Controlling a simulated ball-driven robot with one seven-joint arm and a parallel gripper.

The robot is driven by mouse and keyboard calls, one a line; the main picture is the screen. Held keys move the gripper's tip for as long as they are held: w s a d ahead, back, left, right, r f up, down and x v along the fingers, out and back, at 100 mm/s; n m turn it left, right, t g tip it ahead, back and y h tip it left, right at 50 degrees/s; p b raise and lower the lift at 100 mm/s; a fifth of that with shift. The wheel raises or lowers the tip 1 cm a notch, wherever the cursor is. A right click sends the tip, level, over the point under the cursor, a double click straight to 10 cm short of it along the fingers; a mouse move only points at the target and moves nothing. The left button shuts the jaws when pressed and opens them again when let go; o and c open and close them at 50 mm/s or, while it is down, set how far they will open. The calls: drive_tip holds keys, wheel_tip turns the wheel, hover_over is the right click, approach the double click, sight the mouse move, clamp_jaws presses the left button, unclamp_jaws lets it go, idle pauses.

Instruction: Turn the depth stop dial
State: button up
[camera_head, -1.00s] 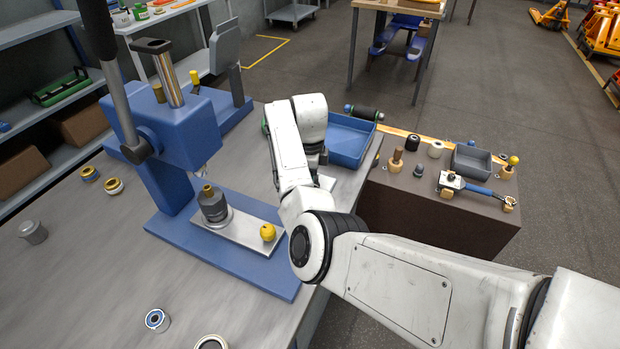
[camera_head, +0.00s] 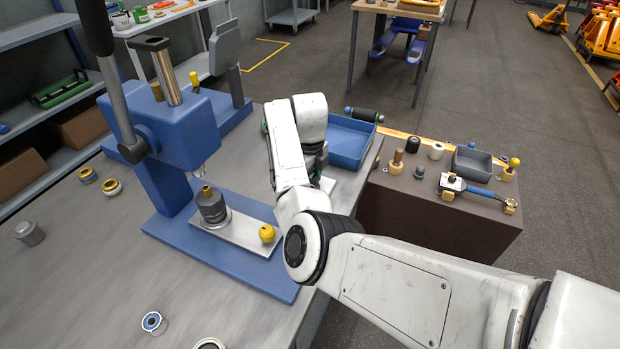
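A blue arbor press (camera_head: 188,125) stands on the workbench at the left, with a chrome ram and a long lever. A round dark hub (camera_head: 140,148) sits at the lever's pivot. I cannot tell for certain which part is the depth stop dial. Below the ram, a dark grey cylinder with a brass top (camera_head: 212,206) stands on a light metal plate, with a yellow ball knob (camera_head: 267,233) at the plate's right end. My white arm reaches in from the lower right and bends upward, to the right of the press. My gripper's fingers are hidden behind the arm.
A blue tray (camera_head: 350,158) lies behind my arm at the bench's right edge. A brown stand (camera_head: 440,222) beyond it holds a grey bin (camera_head: 471,162), knobs and a blue-handled tool. Ring parts lie on the left and front bench.

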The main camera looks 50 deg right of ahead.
drive_tip(key=shift+r, duration=0.1)
drive_tip(key=o, duration=1)
drive_tip(key=shift+o, duration=0.2)
wheel_tip(320, 180, up, 11)
drive_tip(key=b, duration=0.1)
drive_tip(key=shift+f, duration=0.2)
